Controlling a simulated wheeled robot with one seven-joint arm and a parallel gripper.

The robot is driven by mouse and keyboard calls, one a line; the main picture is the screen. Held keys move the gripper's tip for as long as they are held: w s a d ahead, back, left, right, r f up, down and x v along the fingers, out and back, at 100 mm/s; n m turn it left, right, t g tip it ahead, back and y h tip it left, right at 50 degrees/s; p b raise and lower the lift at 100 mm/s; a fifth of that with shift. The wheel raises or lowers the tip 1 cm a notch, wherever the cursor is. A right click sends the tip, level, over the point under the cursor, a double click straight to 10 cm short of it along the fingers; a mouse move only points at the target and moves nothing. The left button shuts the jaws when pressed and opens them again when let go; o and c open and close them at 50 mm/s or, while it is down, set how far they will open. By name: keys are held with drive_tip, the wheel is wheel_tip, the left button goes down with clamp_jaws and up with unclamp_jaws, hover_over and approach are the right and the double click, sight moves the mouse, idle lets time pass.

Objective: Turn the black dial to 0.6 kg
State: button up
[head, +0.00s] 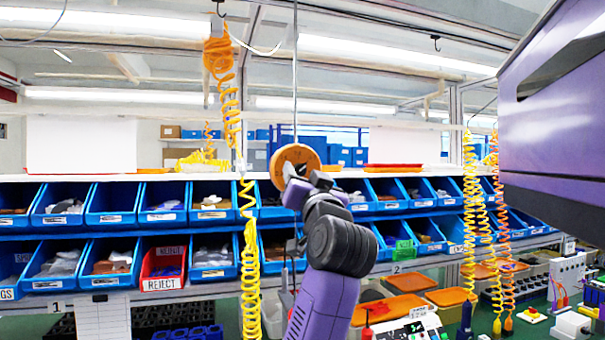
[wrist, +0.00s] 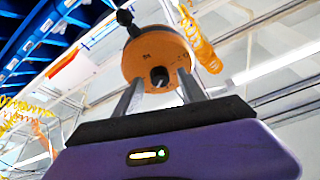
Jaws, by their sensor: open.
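A round orange disc unit (head: 300,153) hangs on a thin rod in the middle of the head view. The wrist view shows the orange disc (wrist: 157,50) close up, with small dark marks on its face, too small to read. A small black dial (wrist: 159,77) sits on the disc's lower face. A second black part (wrist: 125,17) sticks out at its upper left edge. My gripper (wrist: 158,82) is open, with its two grey fingers on either side of the dial. Contact cannot be told. In the head view my gripper (head: 291,173) hides part of the disc, and the dial is hidden.
Two rows of blue bins (head: 110,205) with a red REJECT bin (head: 162,268) stand behind. Yellow coiled hoses (head: 250,270) hang left of my arm, more at right. Orange-lidded boxes (head: 410,282) and a green bench (head: 540,325) lie at lower right.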

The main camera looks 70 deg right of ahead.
clamp_jaws()
drive_tip(key=shift+s+n, duration=0.1)
drive_tip(key=shift+n, duration=0.4)
drive_tip(key=n+t+y, duration=0.1)
drive_tip(key=n, duration=0.1)
drive_tip(key=n+t+p, duration=0.1)
drive_tip(key=n, duration=0.1)
drive_tip(key=n+y+p, duration=0.1)
drive_tip(key=n, duration=0.1)
drive_tip(key=shift+s+d+r+n+t+y, duration=0.2)
drive_tip(key=shift+n+t+y, duration=0.1)
drive_tip(key=shift+t, duration=0.1)
drive_tip(key=shift+n+t+y+p, duration=0.4)
drive_tip(key=shift+n+y, duration=0.35)
drive_tip(key=shift+n, duration=0.85)
drive_tip(key=shift+n+t+y+p, duration=0.4)
drive_tip(key=shift+n+y, duration=0.35)
drive_tip(key=shift+n, duration=0.85)
drive_tip(key=shift+f, duration=0.1)
